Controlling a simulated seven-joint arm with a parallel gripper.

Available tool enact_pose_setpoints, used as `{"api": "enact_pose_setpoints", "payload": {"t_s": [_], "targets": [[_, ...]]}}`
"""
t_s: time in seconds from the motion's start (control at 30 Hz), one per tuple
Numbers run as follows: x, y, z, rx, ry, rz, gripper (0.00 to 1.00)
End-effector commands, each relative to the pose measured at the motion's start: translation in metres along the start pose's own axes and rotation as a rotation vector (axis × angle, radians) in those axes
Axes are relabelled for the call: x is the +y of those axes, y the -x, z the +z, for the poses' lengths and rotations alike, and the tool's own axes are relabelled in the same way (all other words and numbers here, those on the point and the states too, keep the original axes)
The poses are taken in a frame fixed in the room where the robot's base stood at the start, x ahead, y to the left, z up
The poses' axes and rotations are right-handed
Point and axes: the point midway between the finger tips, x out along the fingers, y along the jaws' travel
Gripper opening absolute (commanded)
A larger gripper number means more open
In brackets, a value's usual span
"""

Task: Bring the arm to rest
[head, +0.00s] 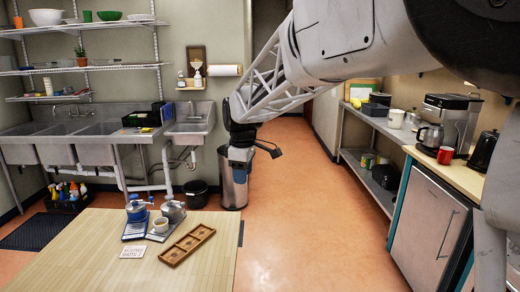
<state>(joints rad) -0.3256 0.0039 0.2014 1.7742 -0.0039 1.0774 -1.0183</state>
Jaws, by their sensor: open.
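My arm reaches in from the upper right of the head view. My gripper (240,158) hangs at its end, pointing down, above and beyond the far right corner of the wooden table (110,240). It is small in this view, but its jaws look open, and I see nothing held in them. It overlaps the grey bin (233,190) behind it in the picture.
Sinks (90,140) line the back wall. A counter with a coffee machine (452,118) stands right. Orange floor (310,220) between is clear.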

Motion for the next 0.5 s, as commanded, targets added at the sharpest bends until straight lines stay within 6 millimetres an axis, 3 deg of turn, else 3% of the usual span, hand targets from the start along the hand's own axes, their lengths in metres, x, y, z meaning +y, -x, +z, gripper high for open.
{"api": "enact_pose_setpoints", "payload": {"t_s": [0.1,0.5], "targets": [[-0.019,0.010,0.033,0.005,-0.098,0.012,0.46],[-0.089,0.028,0.129,0.021,-0.430,0.045,0.46]]}}
